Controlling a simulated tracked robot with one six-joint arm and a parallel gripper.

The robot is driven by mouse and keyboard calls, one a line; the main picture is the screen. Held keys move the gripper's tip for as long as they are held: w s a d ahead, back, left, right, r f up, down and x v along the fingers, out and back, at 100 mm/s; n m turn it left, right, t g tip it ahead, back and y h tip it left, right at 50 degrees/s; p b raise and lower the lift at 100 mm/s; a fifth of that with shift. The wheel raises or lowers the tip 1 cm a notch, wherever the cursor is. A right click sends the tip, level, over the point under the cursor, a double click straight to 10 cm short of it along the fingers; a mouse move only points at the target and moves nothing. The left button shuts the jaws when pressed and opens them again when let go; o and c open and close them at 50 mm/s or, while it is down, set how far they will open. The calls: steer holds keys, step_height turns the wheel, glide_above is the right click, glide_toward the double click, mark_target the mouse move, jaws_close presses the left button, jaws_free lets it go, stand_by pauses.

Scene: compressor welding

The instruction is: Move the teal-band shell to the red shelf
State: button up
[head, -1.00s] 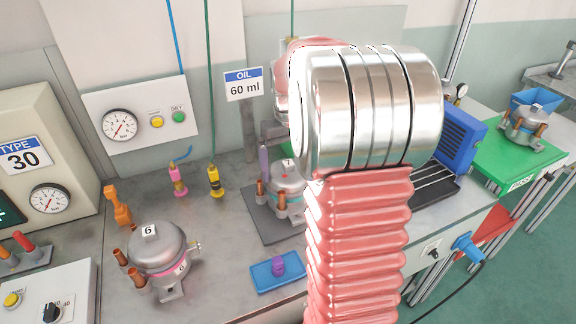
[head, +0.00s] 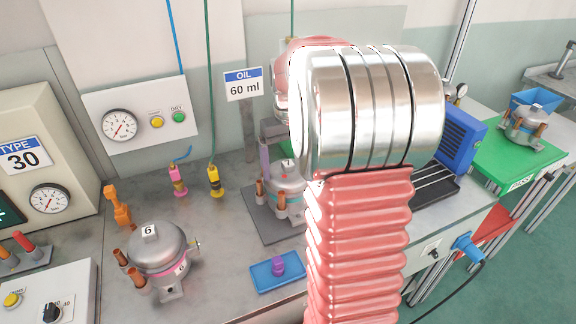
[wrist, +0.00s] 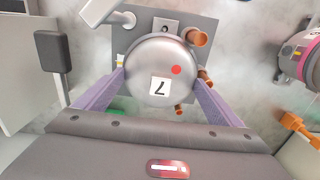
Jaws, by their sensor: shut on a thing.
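A silver shell marked 7, with a red dot on top and copper stubs, stands upright on a grey plate in the head view (head: 287,174). The wrist view also shows this shell (wrist: 160,62) from above. In the head view my arm hides most of the gripper; one purple finger shows left of the shell. The red shelf (head: 492,232) shows partly at the right, lower than the green shelf (head: 520,150).
Shell 6 (head: 160,247), with a pink band, stands on the bench at left. Another shell (head: 524,125) stands on the green shelf. A blue tray (head: 278,272) with a purple piece lies in front of the plate. An oil sign (head: 243,84) and a blue machine (head: 462,140) stand nearby.

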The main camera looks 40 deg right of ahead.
steer(key=shift+s+r, duration=0.15)
steer(key=shift+r, duration=0.05)
jaws_close()
steer(key=shift+r, duration=0.7)
steer(key=shift+o, duration=2.2)
jaws_free()
steer(key=shift+r, duration=0.1)
step_height(320, 180, up, 14)
steer(key=shift+f, duration=0.2)
